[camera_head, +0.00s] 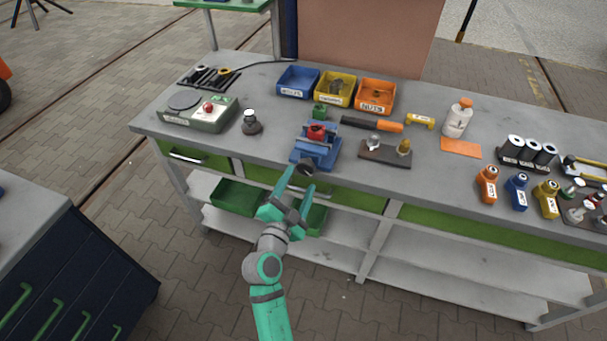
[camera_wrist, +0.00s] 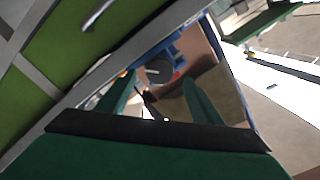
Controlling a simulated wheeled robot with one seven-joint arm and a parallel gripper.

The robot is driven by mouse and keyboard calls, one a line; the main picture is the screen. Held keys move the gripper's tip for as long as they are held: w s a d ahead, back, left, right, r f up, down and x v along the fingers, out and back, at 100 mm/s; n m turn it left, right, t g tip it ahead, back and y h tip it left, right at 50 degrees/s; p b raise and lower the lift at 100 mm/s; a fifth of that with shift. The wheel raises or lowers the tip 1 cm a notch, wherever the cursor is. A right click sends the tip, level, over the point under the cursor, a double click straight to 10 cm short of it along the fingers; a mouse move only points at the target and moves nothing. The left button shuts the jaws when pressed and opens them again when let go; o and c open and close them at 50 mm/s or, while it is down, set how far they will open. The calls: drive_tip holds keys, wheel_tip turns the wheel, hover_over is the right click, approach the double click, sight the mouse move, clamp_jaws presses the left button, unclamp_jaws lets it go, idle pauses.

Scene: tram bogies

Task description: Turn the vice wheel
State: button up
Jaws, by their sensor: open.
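The blue vice (camera_head: 314,155) is mounted at the front edge of the grey workbench, with a red piece (camera_head: 317,131) at its top. Its dark round wheel (camera_head: 306,169) faces me at the front. In the wrist view, the wheel (camera_wrist: 158,70) is a dark disc, with blue vice parts (camera_wrist: 165,44) behind it. My green gripper (camera_head: 301,178) is open and empty, just in front of the wheel. In the wrist view, its two fingers (camera_wrist: 160,78) lie to either side of the wheel. I cannot tell whether they touch it.
Blue, yellow and orange bins (camera_head: 376,96) stand behind the vice. A dark knob-like object (camera_head: 251,122) stands left. Green drawers (camera_head: 345,197) sit below the bench edge.

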sight(305, 171)
drive_tip(key=v, duration=0.5)
drive_tip(key=shift+s+a, duration=0.15)
drive_tip(key=shift+s, duration=0.2)
drive_tip(key=w+d+n, duration=0.1)
drive_tip(key=w+n, duration=0.2)
drive_tip(key=w+d+n, duration=0.1)
drive_tip(key=w+n, duration=0.2)
drive_tip(key=w, duration=0.1)
drive_tip(key=w+d+n, duration=0.1)
drive_tip(key=w+n, duration=0.3)
drive_tip(key=shift+w+d+f, duration=0.1)
drive_tip(key=shift+w+d, duration=0.1)
drive_tip(key=shift+d, duration=0.1)
idle(0.5)
drive_tip(key=c, duration=1.1)
drive_tip(key=shift+o, duration=0.2)
